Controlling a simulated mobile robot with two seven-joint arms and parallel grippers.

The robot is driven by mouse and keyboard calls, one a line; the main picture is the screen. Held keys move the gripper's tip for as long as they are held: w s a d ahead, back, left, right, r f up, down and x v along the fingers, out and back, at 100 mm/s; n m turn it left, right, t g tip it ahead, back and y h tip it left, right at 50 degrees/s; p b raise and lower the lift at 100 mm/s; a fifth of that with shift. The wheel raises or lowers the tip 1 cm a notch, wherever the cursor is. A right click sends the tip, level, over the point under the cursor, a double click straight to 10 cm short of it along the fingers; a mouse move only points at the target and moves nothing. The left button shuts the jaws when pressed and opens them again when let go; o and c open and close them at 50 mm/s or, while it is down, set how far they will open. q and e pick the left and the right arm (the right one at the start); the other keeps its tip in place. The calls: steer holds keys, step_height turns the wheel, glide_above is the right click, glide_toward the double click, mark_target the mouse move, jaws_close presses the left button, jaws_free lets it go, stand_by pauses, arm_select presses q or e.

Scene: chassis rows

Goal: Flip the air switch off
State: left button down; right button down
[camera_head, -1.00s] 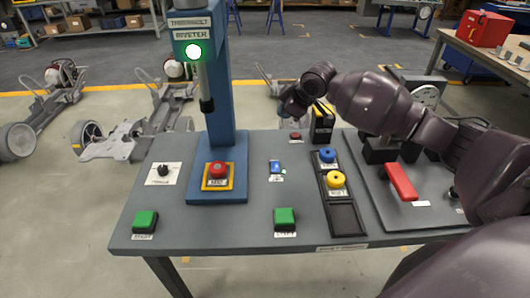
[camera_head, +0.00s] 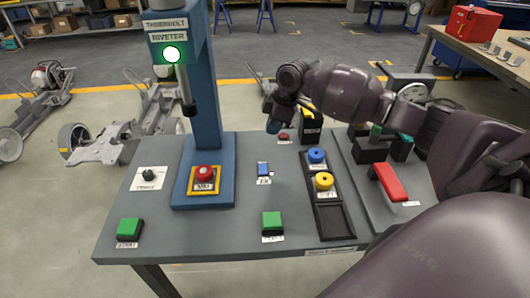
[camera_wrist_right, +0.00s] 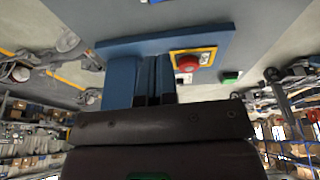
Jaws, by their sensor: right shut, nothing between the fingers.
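The air switch (camera_head: 263,169) is a small blue rocker on the grey tabletop, right of the riveter's blue base, with a small label in front of it. Which way the rocker is tipped is too small to tell. My right gripper (camera_head: 273,126) shows in the head view above the back of the table, beyond the switch and apart from it. Its shut fingers also show in the right wrist view (camera_wrist_right: 153,85), with nothing between them. I cannot make out the switch in the wrist view. My left gripper is out of view.
The blue riveter column (camera_head: 203,90) with a lit green lamp stands left of the switch. A red button (camera_head: 204,172), a black knob (camera_head: 149,174) and green buttons (camera_head: 272,222) are around it. A black tray (camera_head: 331,216) with blue and yellow knobs lies to the right.

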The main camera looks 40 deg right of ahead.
mark_target(261, 166)
steer(key=x, duration=0.4)
steer(key=b+x, duration=0.1)
steer(key=x, duration=0.3)
steer(key=b+x, duration=0.1)
steer(key=x, duration=0.3)
steer(key=shift+s+d+f, duration=0.1)
steer(key=shift+d+f, duration=0.25)
steer(key=shift+f, duration=0.55)
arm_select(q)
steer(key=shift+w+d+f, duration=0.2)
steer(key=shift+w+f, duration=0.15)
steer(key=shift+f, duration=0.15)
arm_select(e)
steer(key=shift+f, duration=0.1)
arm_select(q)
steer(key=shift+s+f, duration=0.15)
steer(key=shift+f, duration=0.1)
arm_select(e)
steer(key=shift+w+d+f, duration=0.1)
steer(key=shift+w+f, duration=0.1)
steer(key=shift+f, duration=0.15)
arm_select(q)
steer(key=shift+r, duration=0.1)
arm_select(e)
steer(key=shift+s, duration=0.1)
